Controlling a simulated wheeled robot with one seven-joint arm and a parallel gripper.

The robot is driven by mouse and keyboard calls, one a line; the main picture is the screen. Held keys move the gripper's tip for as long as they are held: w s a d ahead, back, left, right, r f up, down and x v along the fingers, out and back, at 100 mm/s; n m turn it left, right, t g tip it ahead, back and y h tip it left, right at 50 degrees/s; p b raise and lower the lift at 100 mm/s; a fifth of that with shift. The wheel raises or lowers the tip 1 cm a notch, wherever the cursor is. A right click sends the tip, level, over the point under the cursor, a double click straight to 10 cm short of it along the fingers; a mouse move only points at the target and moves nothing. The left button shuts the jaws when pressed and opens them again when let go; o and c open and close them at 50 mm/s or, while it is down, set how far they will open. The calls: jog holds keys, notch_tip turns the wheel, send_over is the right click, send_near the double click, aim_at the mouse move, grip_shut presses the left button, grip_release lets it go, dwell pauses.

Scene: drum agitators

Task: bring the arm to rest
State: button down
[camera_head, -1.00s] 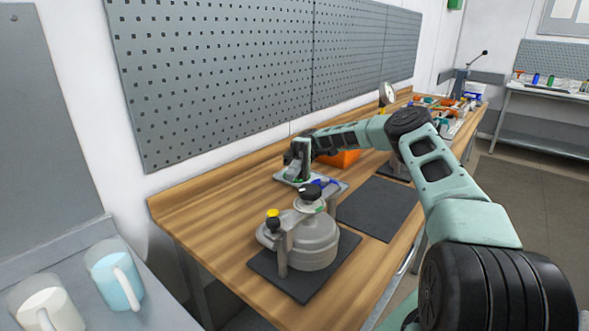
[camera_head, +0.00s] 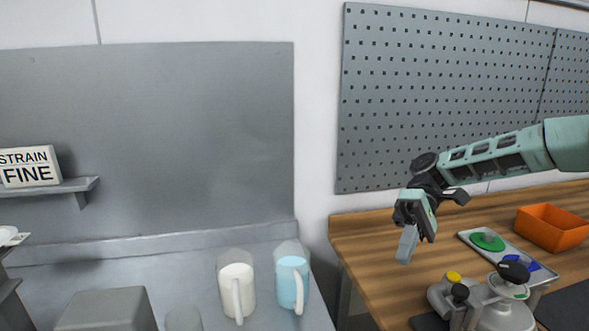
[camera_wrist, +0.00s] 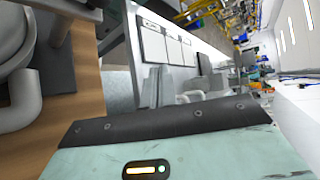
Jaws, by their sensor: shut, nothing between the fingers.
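My arm reaches in from the right in the head view. My gripper (camera_head: 407,244) points down over the left end of the wooden bench (camera_head: 375,238). It is shut and empty, and it hangs above the bench, to the left of the grey drum agitator (camera_head: 507,314). The grey body of a vessel (camera_wrist: 20,60) fills the left edge of that view, close to the wrist.
An orange bin (camera_head: 552,228) and a tray (camera_head: 517,254) with a green disc stand on the bench. A white pitcher (camera_head: 236,286) and a blue pitcher (camera_head: 291,280) stand on the grey counter (camera_head: 205,262) at left. A pegboard (camera_head: 440,90) hangs behind.

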jog(key=s+a+f+t+h, duration=0.1)
jog(key=s+a+t+h, duration=0.3)
jog(key=s, duration=0.5)
jog(key=s+a+t+h, duration=0.2)
jog(key=s+a+h, duration=0.1)
jog(key=s+a, duration=0.4)
jog(key=s+d+t, duration=0.4)
jog(key=s, duration=0.4)
jog(key=shift+s+n, duration=0.25)
jog(key=shift+n, duration=0.05)
